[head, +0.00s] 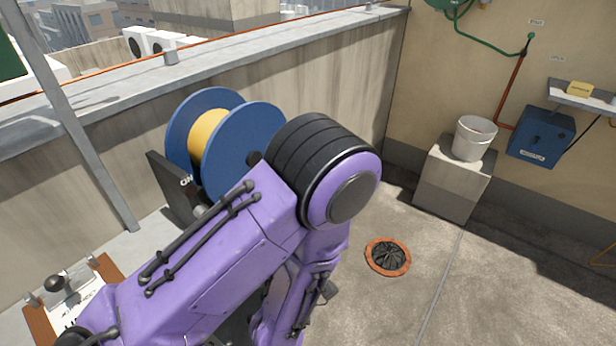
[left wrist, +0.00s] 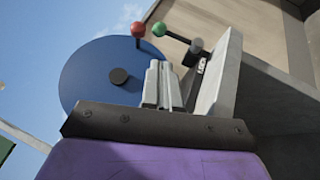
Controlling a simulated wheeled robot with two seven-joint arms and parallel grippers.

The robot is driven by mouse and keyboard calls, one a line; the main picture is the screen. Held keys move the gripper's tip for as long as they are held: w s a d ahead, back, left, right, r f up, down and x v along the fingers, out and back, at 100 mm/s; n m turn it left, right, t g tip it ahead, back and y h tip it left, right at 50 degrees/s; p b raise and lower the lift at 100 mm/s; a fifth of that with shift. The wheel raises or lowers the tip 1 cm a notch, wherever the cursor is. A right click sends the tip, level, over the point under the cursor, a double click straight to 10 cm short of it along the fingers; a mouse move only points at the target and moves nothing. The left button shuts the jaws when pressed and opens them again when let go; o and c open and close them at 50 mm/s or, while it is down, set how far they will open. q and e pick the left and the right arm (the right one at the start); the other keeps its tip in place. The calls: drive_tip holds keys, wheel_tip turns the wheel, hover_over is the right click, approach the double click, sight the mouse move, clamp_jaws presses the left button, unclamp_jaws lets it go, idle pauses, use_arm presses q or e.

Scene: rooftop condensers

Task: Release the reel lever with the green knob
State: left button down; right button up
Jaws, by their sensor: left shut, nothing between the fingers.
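The reel (head: 238,150) has blue flanges and a yellow winding; my purple left arm hides its lower front in the head view. In the left wrist view, its blue disc (left wrist: 90,78) with a dark hub is behind my left gripper (left wrist: 163,66). That gripper is shut and empty, its grey fingers pointing up toward the levers. The green knob (left wrist: 159,29) sits on a dark lever slanting down right to a grey pivot. A red knob (left wrist: 138,29) on a short stem is just left of it. No contact between fingers and green knob shows. Both knobs are hidden in the head view.
A grey bracket (left wrist: 222,75) stands close right of the fingers. A parapet (head: 290,75) runs behind the reel. A white bucket (head: 474,138) stands on a block, near a blue box (head: 541,137). A drain (head: 387,257) lies in open floor.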

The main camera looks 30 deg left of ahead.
use_arm(q)
drive_tip(key=b+x, duration=0.3)
drive_tip(key=x, duration=0.1)
drive_tip(key=b+x, duration=0.3)
drive_tip(key=b, duration=0.1)
drive_tip(key=shift+w+a+f, duration=0.15)
drive_tip(key=shift+w+a, duration=0.05)
drive_tip(key=shift+w, duration=0.2)
drive_tip(key=p+x, duration=0.2)
drive_tip(key=x, duration=0.4)
drive_tip(key=shift+r+p, duration=0.35)
drive_tip(key=shift+p, duration=0.05)
drive_tip(key=shift+d, duration=0.1)
